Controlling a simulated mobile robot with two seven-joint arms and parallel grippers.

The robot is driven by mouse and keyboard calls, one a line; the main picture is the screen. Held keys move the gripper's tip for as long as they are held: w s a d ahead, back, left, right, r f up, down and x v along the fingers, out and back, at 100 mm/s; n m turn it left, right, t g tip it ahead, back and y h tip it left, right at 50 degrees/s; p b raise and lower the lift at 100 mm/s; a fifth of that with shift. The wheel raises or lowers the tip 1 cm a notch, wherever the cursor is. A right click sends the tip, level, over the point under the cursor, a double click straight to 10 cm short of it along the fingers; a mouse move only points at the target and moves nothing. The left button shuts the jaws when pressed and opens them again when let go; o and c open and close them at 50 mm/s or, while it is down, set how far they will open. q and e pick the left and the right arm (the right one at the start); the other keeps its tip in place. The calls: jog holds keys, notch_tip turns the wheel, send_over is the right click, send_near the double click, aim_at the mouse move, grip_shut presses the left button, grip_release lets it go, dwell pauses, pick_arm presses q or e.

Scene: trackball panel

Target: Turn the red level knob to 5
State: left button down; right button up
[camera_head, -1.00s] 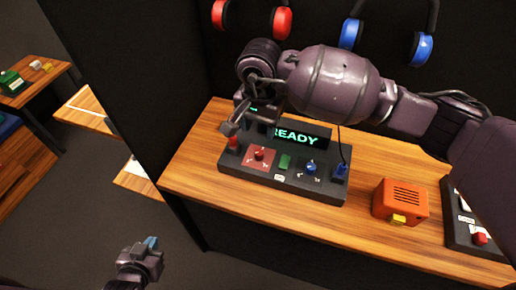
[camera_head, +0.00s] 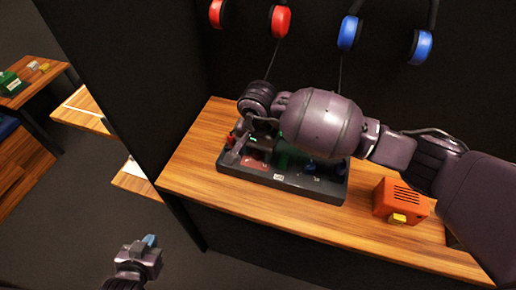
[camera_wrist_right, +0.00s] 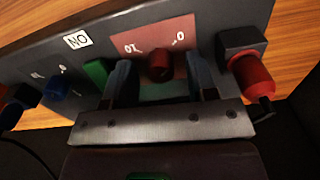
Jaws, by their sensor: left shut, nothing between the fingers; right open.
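The red level knob (camera_wrist_right: 159,66) sits on a red patch (camera_wrist_right: 182,47) of the dark panel (camera_wrist_right: 70,22) in the right wrist view. My right gripper (camera_wrist_right: 160,77) is open, with one finger on each side of the knob; a gap shows on both sides. In the head view my right gripper (camera_head: 240,150) is low over the left part of the panel (camera_head: 300,186) and hides the knob. The knob's exact setting is not readable. My left gripper (camera_head: 150,244) is shut and empty, low in front of the table.
A red plug (camera_wrist_right: 252,72) in a black socket is close beside one right finger. An orange box (camera_head: 400,200) stands right of the panel on the wooden table (camera_head: 200,178).

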pick_arm(q)
jog(key=shift+s+a+f, duration=0.1)
jog(key=shift+s+f, duration=0.15)
jog(key=shift+s, duration=0.25)
pick_arm(e)
jog(key=c, duration=0.9)
jog(key=shift+m, duration=0.3)
